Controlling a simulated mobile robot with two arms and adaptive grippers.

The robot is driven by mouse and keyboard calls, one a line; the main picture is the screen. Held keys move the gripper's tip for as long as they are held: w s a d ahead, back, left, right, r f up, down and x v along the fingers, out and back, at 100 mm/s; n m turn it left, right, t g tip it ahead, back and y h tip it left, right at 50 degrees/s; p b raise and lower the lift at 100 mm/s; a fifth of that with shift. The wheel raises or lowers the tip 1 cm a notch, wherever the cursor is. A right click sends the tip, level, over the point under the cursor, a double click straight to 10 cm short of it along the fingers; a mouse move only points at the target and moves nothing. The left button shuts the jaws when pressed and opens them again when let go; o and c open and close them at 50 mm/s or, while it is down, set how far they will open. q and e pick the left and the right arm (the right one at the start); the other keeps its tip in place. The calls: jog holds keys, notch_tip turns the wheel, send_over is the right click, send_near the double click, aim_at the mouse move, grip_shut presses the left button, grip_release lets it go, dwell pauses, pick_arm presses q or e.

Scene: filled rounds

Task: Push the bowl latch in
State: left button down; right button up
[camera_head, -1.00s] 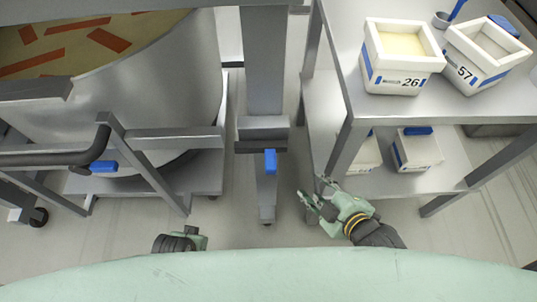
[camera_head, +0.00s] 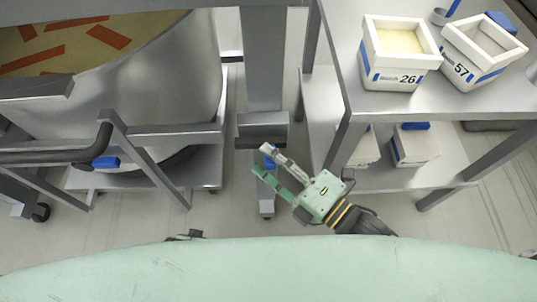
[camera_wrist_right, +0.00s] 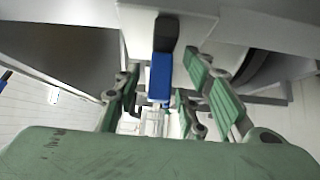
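A blue-tipped lever (camera_head: 269,163), which looks like the bowl latch, sticks out from the grey column below the dark crossbar. In the right wrist view its blue end (camera_wrist_right: 160,76) and dark stem stand between my fingers. My right gripper (camera_head: 263,159) is open, its two fingers reaching to either side of the blue end. I cannot tell whether they touch it. The large steel bowl (camera_head: 165,75) with orange strips in it is at the left. Only a small dark part of my left gripper (camera_head: 188,236) shows above my body edge, so its fingers are hidden.
A second blue-tipped handle (camera_head: 105,163) is on the bowl's cart frame (camera_head: 176,134). At the right, a steel table (camera_head: 440,103) holds white bins 26 (camera_head: 397,77) and 57 (camera_head: 462,69), with more bins on its lower shelf.

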jog(key=shift+w+a, duration=0.45)
grip_shut()
dwell(0.4)
